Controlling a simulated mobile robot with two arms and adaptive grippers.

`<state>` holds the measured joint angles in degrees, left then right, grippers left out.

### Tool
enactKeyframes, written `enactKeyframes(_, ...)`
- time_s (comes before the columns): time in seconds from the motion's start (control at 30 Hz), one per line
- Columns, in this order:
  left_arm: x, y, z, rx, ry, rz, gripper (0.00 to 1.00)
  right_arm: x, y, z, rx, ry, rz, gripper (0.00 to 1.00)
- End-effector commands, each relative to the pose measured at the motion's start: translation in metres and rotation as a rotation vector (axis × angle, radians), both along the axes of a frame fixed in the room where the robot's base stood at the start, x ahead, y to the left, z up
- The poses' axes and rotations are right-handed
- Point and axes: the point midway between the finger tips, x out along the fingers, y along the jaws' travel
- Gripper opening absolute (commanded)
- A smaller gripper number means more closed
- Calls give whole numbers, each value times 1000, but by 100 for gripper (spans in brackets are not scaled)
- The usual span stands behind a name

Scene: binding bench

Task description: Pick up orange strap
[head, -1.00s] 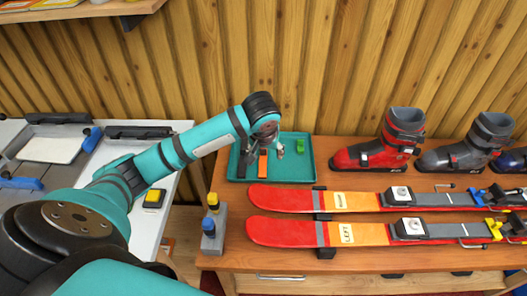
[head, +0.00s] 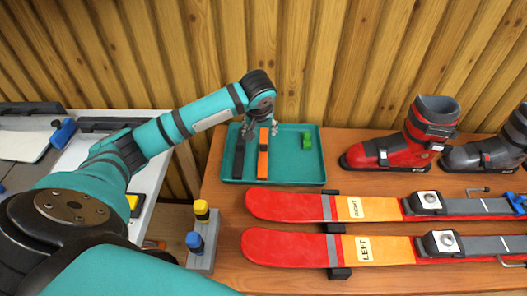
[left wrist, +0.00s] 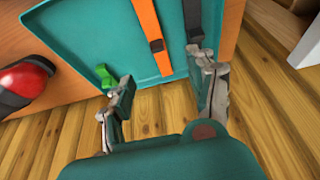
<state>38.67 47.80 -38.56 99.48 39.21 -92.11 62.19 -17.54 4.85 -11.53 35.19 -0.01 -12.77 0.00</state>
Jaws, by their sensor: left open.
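The orange strap (head: 263,155) lies lengthwise in a teal tray (head: 295,168) on the wooden bench; a dark buckle-like part crosses it in the left wrist view (left wrist: 145,22). My left gripper (head: 262,127) is over the back end of the tray, near the strap's far end. In the left wrist view its two fingers (left wrist: 163,82) are spread apart, with nothing between them. I cannot tell the exact height. My right gripper is in neither view.
A black strap (head: 239,155) lies left of the orange one, and a green clip-like piece (head: 307,141) lies to its right. Two skis (head: 290,206) and a red boot (head: 400,150) are to the right. A wooden wall (head: 330,60) stands close behind the tray.

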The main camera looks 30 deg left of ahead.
Motion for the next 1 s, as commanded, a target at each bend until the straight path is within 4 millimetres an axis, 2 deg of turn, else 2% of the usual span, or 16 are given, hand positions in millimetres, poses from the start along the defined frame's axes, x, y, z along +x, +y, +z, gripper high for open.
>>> enactKeyframes(0.1,8,6,-26,1,4,2,58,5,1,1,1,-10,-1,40)
enactKeyframes(0.3,22,13,-63,1,3,1,58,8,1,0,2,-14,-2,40)
enactKeyframes(0.63,33,17,-89,1,2,-1,58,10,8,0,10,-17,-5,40)
enactKeyframes(0.83,45,21,-117,1,3,1,58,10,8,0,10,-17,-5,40)
enactKeyframes(1.0,50,23,-129,0,0,-1,58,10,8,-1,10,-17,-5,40)
